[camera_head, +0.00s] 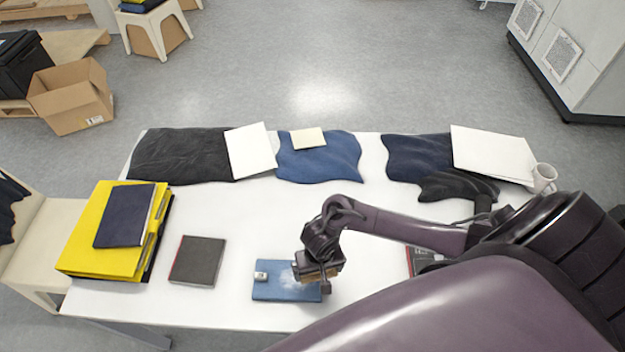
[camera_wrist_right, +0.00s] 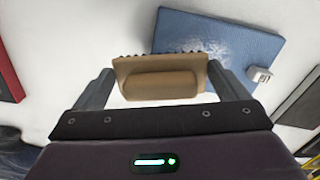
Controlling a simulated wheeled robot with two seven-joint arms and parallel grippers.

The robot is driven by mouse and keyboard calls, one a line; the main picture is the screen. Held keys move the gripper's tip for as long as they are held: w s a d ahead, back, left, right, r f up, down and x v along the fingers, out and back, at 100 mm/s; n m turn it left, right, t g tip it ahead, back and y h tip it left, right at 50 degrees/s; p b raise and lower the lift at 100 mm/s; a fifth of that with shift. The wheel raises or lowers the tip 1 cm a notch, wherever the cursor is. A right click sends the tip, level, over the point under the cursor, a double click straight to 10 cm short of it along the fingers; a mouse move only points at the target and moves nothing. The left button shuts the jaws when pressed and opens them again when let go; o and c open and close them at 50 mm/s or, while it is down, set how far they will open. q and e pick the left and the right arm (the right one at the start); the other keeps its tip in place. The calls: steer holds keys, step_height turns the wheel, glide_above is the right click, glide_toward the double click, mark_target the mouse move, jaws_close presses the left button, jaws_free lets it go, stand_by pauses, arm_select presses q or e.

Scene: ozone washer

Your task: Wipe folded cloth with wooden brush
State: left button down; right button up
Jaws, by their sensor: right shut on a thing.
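The folded blue cloth (camera_head: 272,285) lies flat on the table near its front edge, with a small pale tag at one corner. It also shows in the right wrist view (camera_wrist_right: 225,42), with a pale patch on its surface. The wooden brush (camera_wrist_right: 160,78) is held between the two fingers of my right gripper (camera_wrist_right: 160,90), bristles facing the cloth side. In the head view the right gripper (camera_head: 318,272) with the brush (camera_head: 318,273) is over the right part of the cloth. I cannot tell whether the bristles touch it. My left gripper is not in view.
A dark book (camera_head: 198,260) lies left of the cloth. A yellow binder stack (camera_head: 85,240) with a dark blue item on top is at the left. Dark and blue cloths (camera_head: 310,165), white sheets (camera_head: 250,150) and a mug (camera_head: 543,177) line the far edge. The table's middle (camera_head: 240,210) is clear.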

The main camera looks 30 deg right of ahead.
steer(key=shift+w+a+r, duration=0.1)
steer(key=shift+w+a, duration=0.9)
steer(key=shift+a, duration=0.5)
steer(key=shift+w+a+r, duration=0.1)
steer(key=shift+w+a, duration=0.95)
steer(key=shift+a, duration=0.5)
steer(key=shift+w+a+r, duration=0.1)
steer(key=shift+w+a, duration=0.9)
steer(key=shift+a, duration=0.5)
steer(key=shift+d, duration=0.1)
step_height(320, 180, up, 6)
step_height(320, 180, up, 3)
steer(key=shift+r, duration=0.1)
